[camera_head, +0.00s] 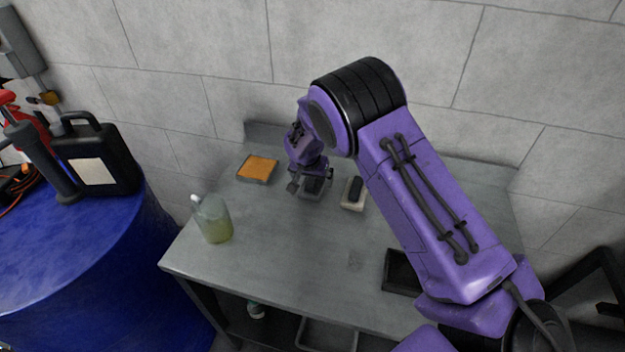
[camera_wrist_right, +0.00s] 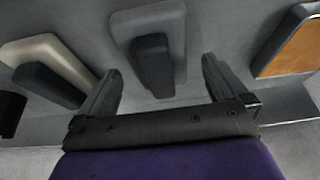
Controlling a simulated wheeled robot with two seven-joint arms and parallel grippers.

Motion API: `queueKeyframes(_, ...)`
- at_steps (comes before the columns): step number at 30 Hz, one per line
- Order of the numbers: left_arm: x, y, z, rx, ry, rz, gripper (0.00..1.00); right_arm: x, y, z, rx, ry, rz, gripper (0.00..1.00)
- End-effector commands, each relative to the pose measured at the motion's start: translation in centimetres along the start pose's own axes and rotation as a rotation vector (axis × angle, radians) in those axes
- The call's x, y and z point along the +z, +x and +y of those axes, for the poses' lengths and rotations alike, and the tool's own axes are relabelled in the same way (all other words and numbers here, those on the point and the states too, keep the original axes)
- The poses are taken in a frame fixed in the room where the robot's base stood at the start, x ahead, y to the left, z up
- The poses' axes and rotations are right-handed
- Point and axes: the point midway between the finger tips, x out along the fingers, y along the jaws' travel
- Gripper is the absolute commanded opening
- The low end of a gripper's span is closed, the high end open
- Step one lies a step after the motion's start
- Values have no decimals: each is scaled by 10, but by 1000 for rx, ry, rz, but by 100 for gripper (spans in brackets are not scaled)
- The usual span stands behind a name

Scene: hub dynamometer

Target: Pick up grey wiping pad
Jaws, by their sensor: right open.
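The grey wiping pad (camera_head: 311,194), a grey block with a darker grip on top, lies on the metal table below my right gripper (camera_head: 312,182), which partly hides it. In the right wrist view the grey wiping pad (camera_wrist_right: 178,25) with its dark grip lies ahead, between the lines of the two fingers. My right gripper (camera_wrist_right: 160,85) is open and empty; I cannot tell how far above the pad its fingertips are. My left gripper is not in view.
A whitish pad with a dark grip (camera_head: 353,193) lies just right of the grey one, an orange-topped pad (camera_head: 257,168) to its left. A bottle (camera_head: 213,220) stands at the table's left edge. A black tray (camera_head: 401,272) lies front right, partly behind my arm. The table's front middle is mostly clear.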

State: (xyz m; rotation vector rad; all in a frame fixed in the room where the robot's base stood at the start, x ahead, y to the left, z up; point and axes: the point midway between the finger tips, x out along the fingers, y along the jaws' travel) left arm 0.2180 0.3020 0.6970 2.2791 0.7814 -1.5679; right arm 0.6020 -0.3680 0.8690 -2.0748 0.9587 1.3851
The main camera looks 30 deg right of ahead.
Motion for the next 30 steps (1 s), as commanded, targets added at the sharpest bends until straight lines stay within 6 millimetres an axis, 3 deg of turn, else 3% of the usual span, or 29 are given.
queueKeyframes(8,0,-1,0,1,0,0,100,0,7,0,-1,1,1,100)
queueKeyframes(12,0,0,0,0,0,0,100,0,7,0,0,0,1,54)
queueKeyframes(14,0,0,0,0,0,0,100,0,7,0,0,0,0,39)
queueKeyframes(16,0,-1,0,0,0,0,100,0,7,0,-1,0,1,39)
queueKeyframes(17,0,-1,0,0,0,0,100,0,7,0,0,0,1,34)
queueKeyframes(25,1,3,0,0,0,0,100,-2,2,0,-1,1,1,34)
queueKeyframes(30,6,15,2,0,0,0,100,-12,-24,0,-4,1,5,34)
